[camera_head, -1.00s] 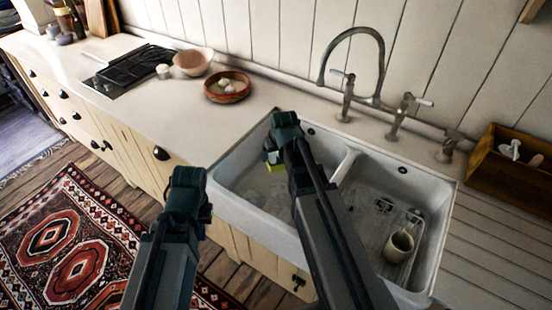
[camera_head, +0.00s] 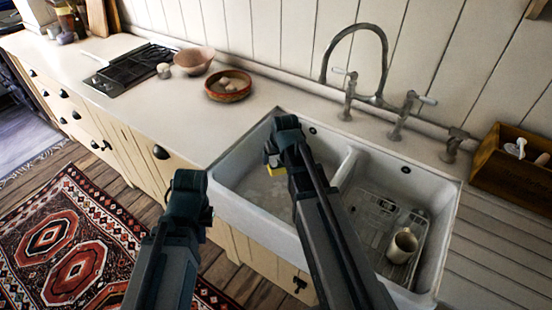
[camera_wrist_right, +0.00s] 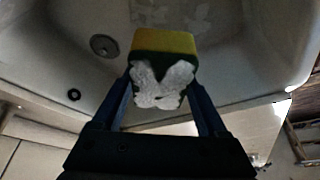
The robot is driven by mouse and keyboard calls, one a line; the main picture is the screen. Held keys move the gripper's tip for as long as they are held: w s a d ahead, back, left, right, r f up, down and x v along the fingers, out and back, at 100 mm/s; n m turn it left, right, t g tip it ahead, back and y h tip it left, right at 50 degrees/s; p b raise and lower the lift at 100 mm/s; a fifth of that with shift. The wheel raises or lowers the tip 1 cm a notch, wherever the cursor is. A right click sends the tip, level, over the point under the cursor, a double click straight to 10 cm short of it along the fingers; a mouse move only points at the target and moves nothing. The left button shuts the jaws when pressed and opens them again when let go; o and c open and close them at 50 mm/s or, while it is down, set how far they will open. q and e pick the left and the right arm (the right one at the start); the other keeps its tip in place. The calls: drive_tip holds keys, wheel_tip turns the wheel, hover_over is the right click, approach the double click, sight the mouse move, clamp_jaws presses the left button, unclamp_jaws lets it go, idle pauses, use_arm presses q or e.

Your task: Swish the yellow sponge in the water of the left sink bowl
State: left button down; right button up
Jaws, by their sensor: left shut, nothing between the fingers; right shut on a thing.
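The yellow sponge (camera_head: 270,159) shows as a small yellow patch beside my right wrist in the head view. In the right wrist view the sponge (camera_wrist_right: 163,42), yellow with a dark green face, is gripped between the fingers of my right gripper (camera_wrist_right: 160,88). White lumpy foam covers its near side and hides part of the grip. The sponge is over the left sink bowl (camera_head: 258,196), whose pale floor and drain show in the wrist view. I cannot tell whether it touches the water. My left gripper (camera_head: 187,190) is shut and empty, outside the sink to its left.
The right bowl holds a wire rack (camera_head: 372,216) and a beige mug (camera_head: 402,246). A divider (camera_head: 345,165) separates the bowls. The tap (camera_head: 378,75) arches behind them. A reddish dish (camera_head: 228,90) stands on the counter at left, and a wooden box (camera_head: 495,165) stands at right.

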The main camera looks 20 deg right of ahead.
wheel_tip(320, 180, down, 20)
drive_tip(key=b, duration=1.9)
drive_tip(key=shift+r, duration=0.15)
drive_tip(key=s+d, duration=0.2)
drive_tip(key=s+d+p, duration=0.1)
drive_tip(key=s, duration=0.1)
drive_tip(key=shift+s+r, duration=0.1)
drive_tip(key=shift+r, duration=0.3)
drive_tip(key=shift+w+a, duration=1)
drive_tip(key=shift+w, duration=0.35)
drive_tip(key=shift+w+a, duration=1)
drive_tip(key=shift+w, duration=0.3)
drive_tip(key=shift+w+a, duration=1)
drive_tip(key=shift+w, duration=0.35)
drive_tip(key=s+d, duration=0.1)
drive_tip(key=s, duration=0.1)
drive_tip(key=s+d, duration=0.2)
wheel_tip(320, 180, up, 21)
drive_tip(key=p, duration=2.1)
drive_tip(key=shift+w+r, duration=0.1)
drive_tip(key=shift+r, duration=0.05)
